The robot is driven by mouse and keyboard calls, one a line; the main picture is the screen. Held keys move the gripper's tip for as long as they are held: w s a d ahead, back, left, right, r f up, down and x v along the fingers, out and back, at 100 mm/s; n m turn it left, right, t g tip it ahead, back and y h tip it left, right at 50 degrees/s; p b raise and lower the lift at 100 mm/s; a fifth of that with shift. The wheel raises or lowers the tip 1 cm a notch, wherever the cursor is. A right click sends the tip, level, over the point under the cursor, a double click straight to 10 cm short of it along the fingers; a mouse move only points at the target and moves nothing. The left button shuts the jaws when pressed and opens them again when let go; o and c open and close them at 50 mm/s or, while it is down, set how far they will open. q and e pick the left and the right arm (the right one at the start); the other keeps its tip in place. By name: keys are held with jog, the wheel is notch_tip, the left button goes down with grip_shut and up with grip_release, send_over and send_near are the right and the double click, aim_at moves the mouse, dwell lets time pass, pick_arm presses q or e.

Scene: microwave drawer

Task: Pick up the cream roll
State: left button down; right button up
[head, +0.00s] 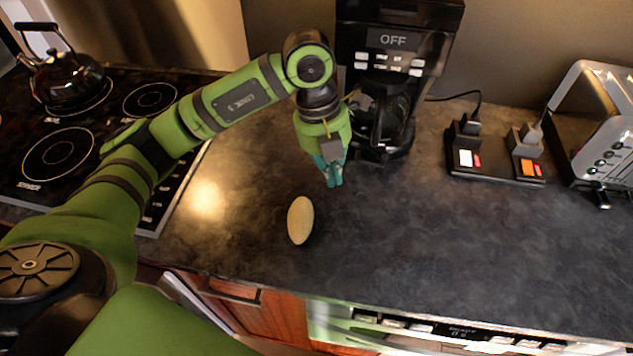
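The cream roll (300,220) is a pale tan oval lying on the dark countertop (430,240), near the front edge. My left gripper (333,182) has teal fingertips and points down, above and behind the roll and a little to its right. It is apart from the roll. The fingertips look close together, but whether they are fully shut is too small to tell. My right gripper is not in view.
A black coffee maker (398,75) stands just behind my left gripper. A stove (60,130) with a kettle (62,72) is at the left. A power strip (495,162) and a toaster (605,125) are at the right. The counter right of the roll is clear.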

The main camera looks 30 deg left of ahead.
pick_arm(q)
jog(key=n+y, duration=0.1)
jog(key=y, duration=0.1)
send_over(309, 197)
notch_tip(309, 197, down, 8)
jog(key=p, duration=0.2)
jog(key=shift+d+f+p, duration=0.1)
jog(key=shift+f+p, duration=0.05)
jog(key=shift+p, duration=0.2)
jog(key=shift+f, duration=0.4)
